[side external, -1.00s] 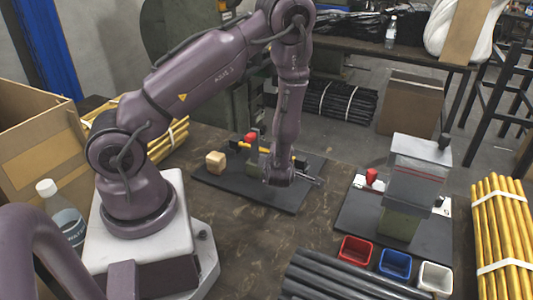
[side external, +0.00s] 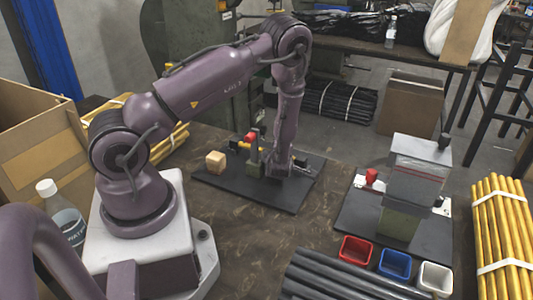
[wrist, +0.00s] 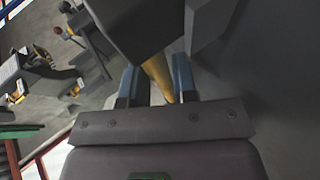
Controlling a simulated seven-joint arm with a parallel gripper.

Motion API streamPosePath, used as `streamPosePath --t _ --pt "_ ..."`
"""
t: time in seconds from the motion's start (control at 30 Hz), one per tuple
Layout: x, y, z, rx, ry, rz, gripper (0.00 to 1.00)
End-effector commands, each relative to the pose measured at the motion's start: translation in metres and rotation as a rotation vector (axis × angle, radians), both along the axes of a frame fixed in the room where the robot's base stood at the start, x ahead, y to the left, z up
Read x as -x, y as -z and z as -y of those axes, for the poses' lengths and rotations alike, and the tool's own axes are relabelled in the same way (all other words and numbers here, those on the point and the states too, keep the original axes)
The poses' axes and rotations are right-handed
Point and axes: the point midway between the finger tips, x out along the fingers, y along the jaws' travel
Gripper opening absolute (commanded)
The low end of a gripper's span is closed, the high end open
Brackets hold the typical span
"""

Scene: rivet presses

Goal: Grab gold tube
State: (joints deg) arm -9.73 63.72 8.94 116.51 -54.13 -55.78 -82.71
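The gold tube (wrist: 156,72) runs between my gripper's two blue-grey fingers in the wrist view, and its upper part is hidden behind a dark block. The fingers of my gripper (wrist: 158,88) stand apart on either side of it, with a gap on the left; contact on the right is unclear. In the side view, my gripper (side external: 298,168) is low over the black base plate of the far press (side external: 253,150). Only short yellow pieces of the tube (side external: 271,149) show there beside the press and my wrist.
A second press (side external: 412,185) stands to the right, with red (side external: 356,250), blue (side external: 395,264) and white bins (side external: 435,278) in front. Bundled yellow tubes (side external: 500,235) lie at the right edge. Black tubes (side external: 335,278) lie in front.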

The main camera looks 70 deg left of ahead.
Motion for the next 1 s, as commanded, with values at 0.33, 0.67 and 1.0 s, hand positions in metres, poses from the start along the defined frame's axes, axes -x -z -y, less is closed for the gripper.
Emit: streamPosePath --t 0.33,0.67,1.0 --pt "0.000 0.000 0.000 -0.001 0.000 0.000 0.00" --pt "-0.001 -0.016 0.000 -0.001 0.000 0.003 0.00" --pt "-0.001 -0.072 0.000 -0.001 0.000 0.007 0.00"
